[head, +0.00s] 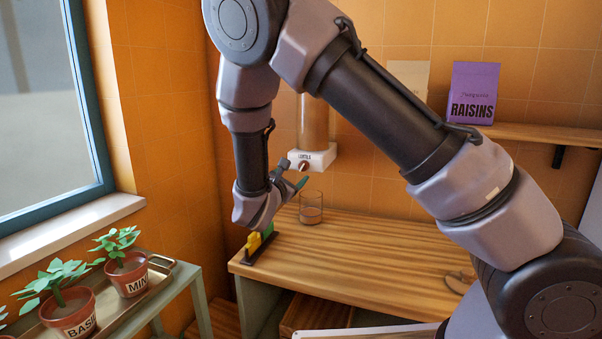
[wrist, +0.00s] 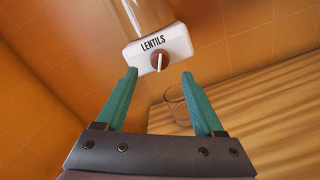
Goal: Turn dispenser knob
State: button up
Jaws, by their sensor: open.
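The dispenser (head: 316,157) is a clear tube on a white base labelled LENTILS, mounted on the orange tiled wall. In the wrist view its base (wrist: 146,52) carries a round brown knob (wrist: 160,61) with a pale pointer line that stands nearly upright. My gripper (wrist: 160,82) is open, with its two green fingers on either side below the knob and apart from it. In the head view my gripper (head: 295,174) is just below and left of the dispenser base, and the knob (head: 303,166) is partly visible beside it.
A clear glass (head: 311,207) stands on the wooden counter (head: 360,250) below the dispenser. A yellow and green item (head: 257,242) sits at the counter's left edge. A purple RAISINS bag (head: 474,92) stands on the shelf at right. Potted plants (head: 128,272) stand at lower left.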

aim_at(302, 167)
jog(key=x, duration=0.5)
jog(key=shift+w+d, duration=0.1)
jog(key=shift+w, duration=0.25)
grip_shut()
